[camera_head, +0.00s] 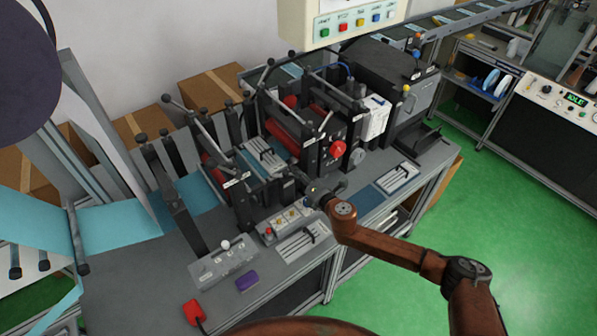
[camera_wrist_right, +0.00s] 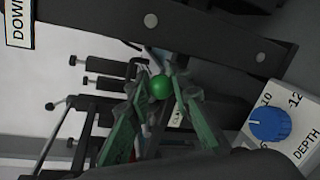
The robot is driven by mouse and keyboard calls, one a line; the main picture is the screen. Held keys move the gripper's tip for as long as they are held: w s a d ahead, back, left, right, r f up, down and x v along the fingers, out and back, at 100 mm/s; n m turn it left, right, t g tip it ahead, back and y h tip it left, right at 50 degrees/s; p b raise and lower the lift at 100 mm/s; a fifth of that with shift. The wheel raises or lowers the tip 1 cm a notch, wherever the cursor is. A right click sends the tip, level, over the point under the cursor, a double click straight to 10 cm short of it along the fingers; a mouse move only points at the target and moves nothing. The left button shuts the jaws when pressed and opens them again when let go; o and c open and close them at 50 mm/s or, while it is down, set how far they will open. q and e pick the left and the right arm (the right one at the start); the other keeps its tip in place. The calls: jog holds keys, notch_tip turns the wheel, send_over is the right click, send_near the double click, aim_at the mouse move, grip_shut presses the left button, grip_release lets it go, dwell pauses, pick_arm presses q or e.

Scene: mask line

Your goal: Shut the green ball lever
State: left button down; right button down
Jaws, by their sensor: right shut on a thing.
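The green ball (camera_wrist_right: 161,87) of the lever shows in the right wrist view, between the tips of my right gripper (camera_wrist_right: 158,92). The fingers close in on it from both sides and are shut on it. In the head view my right gripper (camera_head: 308,190) is at the front of the machine line, beside the dark frames of the middle station. The gripper hides the ball there, and I cannot make out the lever's shaft. My left gripper is not in view.
Dark machine frames with rollers stand close behind the gripper. A blue depth knob (camera_wrist_right: 270,125) is near it in the wrist view. A grey switch box (camera_head: 222,262), a purple block (camera_head: 246,281) and a red object (camera_head: 196,312) lie at the front left of the bench.

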jog(key=shift+s+a+f+m+h+p, duration=0.1)
jog(key=shift+s+a+m+h+p, duration=0.35)
jog(key=shift+m+h, duration=1.6)
jog(key=shift+s+a+f+m+h+p, duration=0.15)
jog(key=shift+s+m+h+p, duration=0.55)
jog(key=shift+m+h, duration=1.35)
jog(key=shift+s+a+f+m+h+p, duration=0.1)
jog(key=shift+s+a+m+h+p, duration=0.2)
jog(key=shift+s+m+h, duration=1.65)
jog(key=shift+w+r+n+h, duration=0.1)
jog(key=shift+w+n+h, duration=0.55)
jog(key=shift+w+h, duration=0.5)
jog(key=c, duration=2)
grip_release()
jog(key=shift+o, duration=1.3)
jog(key=shift+a+r, duration=0.1)
jog(key=shift+r, duration=0.1)
jog(key=v, duration=0.7)
jog(key=shift+s, duration=0.25)
